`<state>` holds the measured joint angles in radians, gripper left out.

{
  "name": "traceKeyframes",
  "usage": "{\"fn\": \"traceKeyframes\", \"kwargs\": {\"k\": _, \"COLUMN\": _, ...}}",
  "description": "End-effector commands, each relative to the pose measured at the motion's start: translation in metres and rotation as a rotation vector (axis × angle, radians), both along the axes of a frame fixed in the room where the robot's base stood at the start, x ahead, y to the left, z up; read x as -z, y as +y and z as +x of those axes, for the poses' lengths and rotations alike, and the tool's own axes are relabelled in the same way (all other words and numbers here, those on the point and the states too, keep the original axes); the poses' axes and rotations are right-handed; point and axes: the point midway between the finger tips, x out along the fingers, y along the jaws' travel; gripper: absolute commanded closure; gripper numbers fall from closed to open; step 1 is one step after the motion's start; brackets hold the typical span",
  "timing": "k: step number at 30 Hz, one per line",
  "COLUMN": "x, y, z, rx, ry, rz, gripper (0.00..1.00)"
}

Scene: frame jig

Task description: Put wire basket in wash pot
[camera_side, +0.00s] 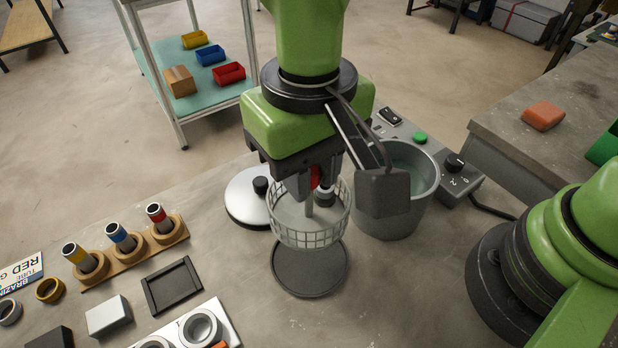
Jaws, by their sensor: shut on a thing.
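The wire basket (309,237) is a pale round mesh cup with a red-topped upright handle. My gripper (314,180) is shut on the basket's handle, and the basket hangs upright, seemingly just above a dark round mat (309,272). The wash pot (396,222) is a grey metal pot with greenish liquid inside, standing to the right of the basket. A dark block on my arm hides part of the pot's left side and rim. A small grey piece with a dark top (325,193) shows within the basket; the rest of the basket's inside is partly hidden.
A white lid (247,197) with a black knob lies left of the basket. A wooden rack (138,254) with several coloured tubes and a black tray (172,286) lie at left.

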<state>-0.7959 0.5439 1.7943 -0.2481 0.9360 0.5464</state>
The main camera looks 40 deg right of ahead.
Motion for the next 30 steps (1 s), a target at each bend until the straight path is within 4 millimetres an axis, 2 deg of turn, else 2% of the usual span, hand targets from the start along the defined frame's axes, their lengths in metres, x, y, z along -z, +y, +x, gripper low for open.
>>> {"fn": "traceKeyframes", "kwargs": {"k": 8, "x": -0.001, "y": -0.001, "z": 0.0, "rx": 0.003, "ry": 0.0, "rz": 0.0, "gripper": 1.0}}
{"fn": "traceKeyframes", "kwargs": {"k": 13, "x": -0.006, "y": -0.016, "z": 0.006, "rx": 0.054, "ry": -0.001, "rz": 0.001, "gripper": 1.0}}
{"fn": "traceKeyframes", "kwargs": {"k": 17, "x": -0.016, "y": -0.045, "z": 0.013, "rx": 0.145, "ry": -0.001, "rz": 0.001, "gripper": 1.0}}
{"fn": "traceKeyframes", "kwargs": {"k": 24, "x": -0.037, "y": -0.116, "z": 0.014, "rx": 0.378, "ry": -0.002, "rz": 0.001, "gripper": 1.0}}
{"fn": "traceKeyframes", "kwargs": {"k": 27, "x": -0.042, "y": -0.137, "z": 0.01, "rx": 0.453, "ry": -0.002, "rz": 0.001, "gripper": 1.0}}
{"fn": "traceKeyframes", "kwargs": {"k": 30, "x": -0.045, "y": -0.15, "z": 0.006, "rx": 0.501, "ry": -0.001, "rz": 0.001, "gripper": 1.0}}
